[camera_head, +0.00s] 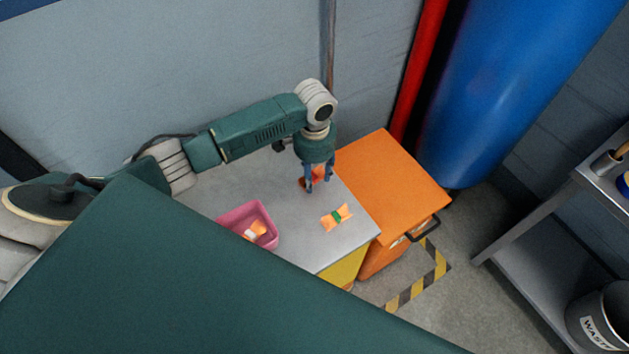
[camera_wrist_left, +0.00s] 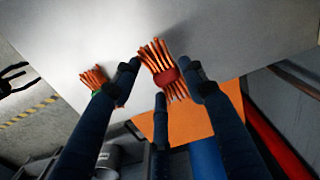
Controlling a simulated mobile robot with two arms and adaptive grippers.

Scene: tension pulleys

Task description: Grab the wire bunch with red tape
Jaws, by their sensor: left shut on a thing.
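The wire bunch with red tape (camera_wrist_left: 165,76) is a bundle of orange wires with a red band around its middle. In the left wrist view it lies between the fingers of my left gripper (camera_wrist_left: 158,80), which is shut on it. In the head view my left gripper (camera_head: 318,184) points down over the far part of the grey tabletop (camera_head: 290,240), and the bunch (camera_head: 306,184) is partly hidden by its fingers. I cannot tell whether the bunch still touches the tabletop.
A green-taped wire bunch (camera_head: 336,217) lies nearby on the tabletop and shows in the left wrist view (camera_wrist_left: 94,80). A pink bin (camera_head: 235,214) holds a white-taped bunch (camera_head: 255,230). An orange cabinet (camera_head: 390,185) adjoins the table; the wall is behind.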

